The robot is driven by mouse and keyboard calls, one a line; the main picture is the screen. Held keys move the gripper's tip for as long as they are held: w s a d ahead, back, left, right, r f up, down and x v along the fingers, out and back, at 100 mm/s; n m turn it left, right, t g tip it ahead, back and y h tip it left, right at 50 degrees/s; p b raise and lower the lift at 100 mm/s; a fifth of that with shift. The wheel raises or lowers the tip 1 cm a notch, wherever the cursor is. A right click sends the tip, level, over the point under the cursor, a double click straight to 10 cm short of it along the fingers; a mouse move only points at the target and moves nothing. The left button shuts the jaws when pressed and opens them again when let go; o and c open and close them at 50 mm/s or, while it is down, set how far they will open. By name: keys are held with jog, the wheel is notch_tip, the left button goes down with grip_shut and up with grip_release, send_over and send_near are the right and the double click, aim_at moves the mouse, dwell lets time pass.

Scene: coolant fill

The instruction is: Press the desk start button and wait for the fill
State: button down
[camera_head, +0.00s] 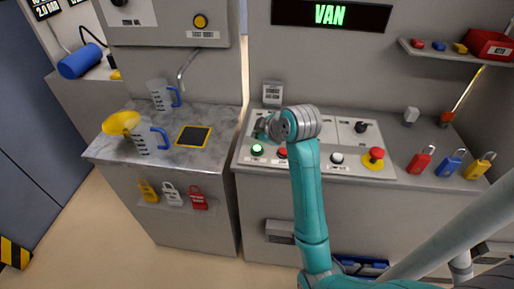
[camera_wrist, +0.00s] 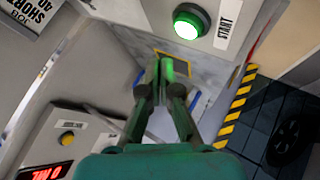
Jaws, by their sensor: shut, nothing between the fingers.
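The green start button (camera_head: 257,149) glows at the left end of the desk panel (camera_head: 345,162). In the wrist view the lit button (camera_wrist: 190,21) sits at the top, beside a START label (camera_wrist: 228,22). My gripper (camera_head: 262,128) is above the panel, just behind the button in the head view. In the wrist view my gripper (camera_wrist: 162,68) has its fingers together, empty, with the tips below the button in the picture and apart from it. My arm hides part of the panel's middle.
A red button (camera_head: 282,153) is close right of the start button, and a red mushroom button (camera_head: 376,154) is farther right. Padlocks (camera_head: 450,162) stand at the desk's right.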

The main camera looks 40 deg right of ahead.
jog(key=shift+r, duration=1.3)
